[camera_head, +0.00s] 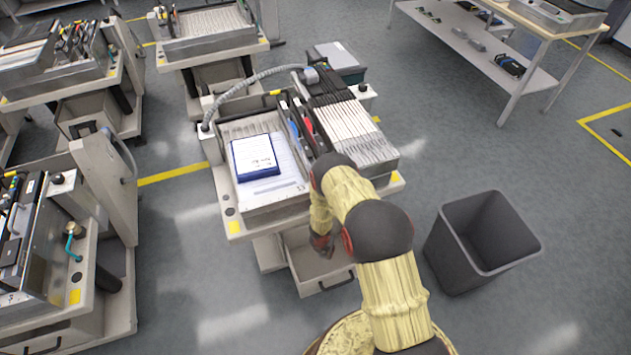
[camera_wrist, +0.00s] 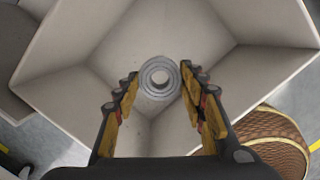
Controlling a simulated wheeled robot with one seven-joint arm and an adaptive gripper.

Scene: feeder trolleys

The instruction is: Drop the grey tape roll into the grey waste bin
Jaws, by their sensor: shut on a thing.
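The grey tape roll (camera_wrist: 159,91) is a small ring, seen in the wrist view between the fingertips of my gripper (camera_wrist: 159,82). My gripper is shut on it, with one finger on each side. Behind the roll is the pale inside of the open drawer (camera_wrist: 85,50). In the head view, my gripper (camera_head: 322,246) is low over this drawer (camera_head: 306,278), under the middle trolley; the roll cannot be made out there. The grey waste bin (camera_head: 452,257) stands upright on the floor to the right of my arm, its open top facing up.
The middle trolley (camera_head: 233,226) carries a blue-edged pad (camera_head: 255,157) and a feeder block. Other trolleys stand at left (camera_head: 120,325) and at the back (camera_head: 215,47). A workbench (camera_head: 520,80) is at the upper right. Floor around the bin is clear.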

